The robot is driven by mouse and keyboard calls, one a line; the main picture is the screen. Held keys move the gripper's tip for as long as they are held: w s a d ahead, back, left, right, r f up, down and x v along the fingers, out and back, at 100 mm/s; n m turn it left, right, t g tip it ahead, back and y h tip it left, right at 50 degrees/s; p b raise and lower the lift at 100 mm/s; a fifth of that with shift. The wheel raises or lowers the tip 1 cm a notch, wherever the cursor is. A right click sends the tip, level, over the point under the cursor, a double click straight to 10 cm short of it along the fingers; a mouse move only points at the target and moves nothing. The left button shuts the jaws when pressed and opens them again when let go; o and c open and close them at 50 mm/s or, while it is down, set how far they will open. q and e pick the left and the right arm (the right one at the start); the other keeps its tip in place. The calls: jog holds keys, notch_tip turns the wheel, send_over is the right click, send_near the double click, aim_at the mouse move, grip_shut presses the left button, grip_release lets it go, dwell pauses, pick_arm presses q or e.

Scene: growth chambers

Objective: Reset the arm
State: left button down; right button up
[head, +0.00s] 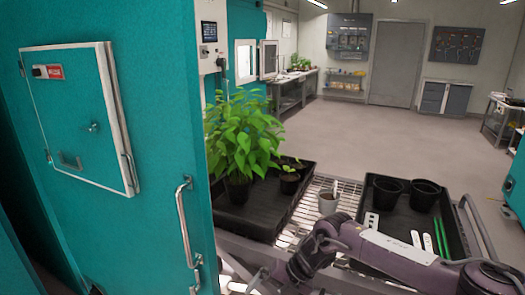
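My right arm (395,252) comes in from the lower right and reaches left across the near edge of the cart. It bends at a joint near the middle, and its far end drops toward the bottom of the picture. My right gripper (258,281) seems to be at that end, low beside the cart's front rail, small and partly hidden. I cannot tell whether its fingers are open or shut. My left arm and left gripper are not in view.
A wire-shelf cart (297,222) stands close in front. Its left black tray (237,222) holds leafy potted plants (242,140); its right tray (465,250) holds two black pots, labels and green sticks. A grey cup (328,203) stands between. A teal chamber door (150,220) fills the left. Floor beyond is clear.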

jog(key=a+f+m+t+y+b, duration=0.1)
jog(key=a+f+m+t+y, duration=0.15)
jog(key=f+m, duration=0.4)
jog(key=a+f+m+t+y+b, duration=0.1)
jog(key=a+f+m, duration=0.25)
jog(key=f, duration=0.55)
jog(key=s+d+f+m+t+h, duration=0.1)
jog(key=s+d+f+m, duration=0.35)
jog(key=f, duration=0.25)
jog(key=s+d+f+m+t+h, duration=0.25)
jog(key=f+m, duration=0.25)
jog(key=f, duration=0.3)
jog(key=s+d+f+m+g+h, duration=0.2)
jog(key=s+d+f+m, duration=0.2)
jog(key=s, duration=0.9)
jog(key=s+d+f+m+g+h+b, duration=0.1)
jog(key=s+d+f+m, duration=0.3)
jog(key=s+d+f, duration=0.5)
jog(key=s+d+f+m+g+h+b, duration=0.1)
jog(key=s+d+f, duration=0.5)
jog(key=s, duration=1.2)
notch_tip(320, 180, down, 2)
jog(key=m+g+h, duration=0.1)
jog(key=m+h, duration=0.1)
jog(key=m, duration=0.1)
jog(key=shift+s+d+f+m+g+h, duration=0.15)
jog(key=shift+s+d+m+g+h, duration=0.15)
jog(key=shift+m+g, duration=0.1)
